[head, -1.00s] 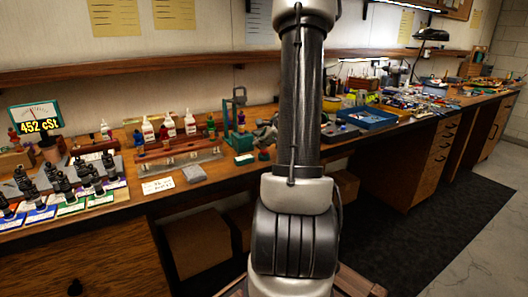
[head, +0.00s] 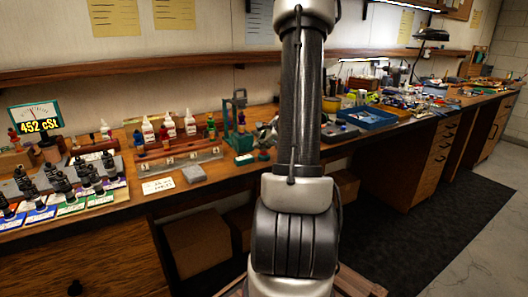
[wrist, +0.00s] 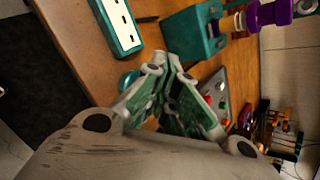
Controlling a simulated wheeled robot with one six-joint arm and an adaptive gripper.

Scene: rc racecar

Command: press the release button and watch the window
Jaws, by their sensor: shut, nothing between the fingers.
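My gripper (wrist: 165,72) is shut and empty in the wrist view, its green and grey fingertips together above the wooden bench. A round teal button (wrist: 128,78) lies beside the fingers, partly covered by the left one; I cannot tell whether they touch. In the head view the dark teal button (head: 263,155) sits just left of my arm. A teal block with a white, slotted face (wrist: 118,24) lies near it, and shows in the head view as a small teal block (head: 243,160). My arm mostly hides the gripper in the head view. I cannot tell which part is the window.
A teal stand (head: 241,134) rises behind the small block. A large teal housing with a purple and gold shaft (wrist: 192,35) is close to the fingers.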

